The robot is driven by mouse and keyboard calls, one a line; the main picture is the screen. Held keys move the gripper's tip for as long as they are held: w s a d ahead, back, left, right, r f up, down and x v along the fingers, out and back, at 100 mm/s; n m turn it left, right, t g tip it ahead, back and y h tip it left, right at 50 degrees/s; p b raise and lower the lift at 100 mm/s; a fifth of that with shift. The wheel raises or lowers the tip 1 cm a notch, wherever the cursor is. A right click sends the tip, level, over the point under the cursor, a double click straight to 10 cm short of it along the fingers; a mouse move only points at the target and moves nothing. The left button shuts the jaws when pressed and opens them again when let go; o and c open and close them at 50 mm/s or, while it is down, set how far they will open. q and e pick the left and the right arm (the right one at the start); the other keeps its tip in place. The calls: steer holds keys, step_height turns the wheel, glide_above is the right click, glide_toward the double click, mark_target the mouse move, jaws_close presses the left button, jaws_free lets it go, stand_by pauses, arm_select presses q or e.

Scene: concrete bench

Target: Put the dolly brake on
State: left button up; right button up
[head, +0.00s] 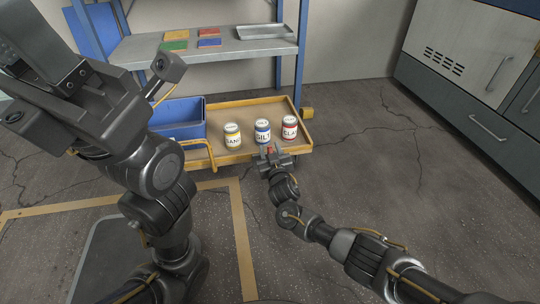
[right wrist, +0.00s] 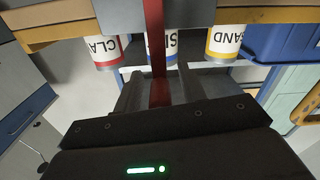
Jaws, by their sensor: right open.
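The dolly (head: 226,158) is a low cart with a tan deck and yellow edges. A red lever (right wrist: 155,45), which I take for its brake, runs down the middle of the right wrist view in front of a grey block. In the head view only a small red bit shows at the dolly's front edge. My right gripper (head: 272,155) is at that edge, below the cans. Its jaws (right wrist: 160,88) are open, with the red lever between the fingers; I cannot tell whether they touch it. My left arm fills the left of the head view; its fingers are not clear.
On the deck stand the SAND can (head: 232,137), the SILT can (head: 262,132), the CLAY can (head: 289,130) and a blue bin (head: 180,118). A blue-framed shelf (head: 140,48) rises behind. A grey cabinet (head: 470,75) stands right. The cracked floor at right is clear.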

steer(key=shift+w+a, duration=0.1)
steer(key=shift+w, duration=0.2)
jaws_close()
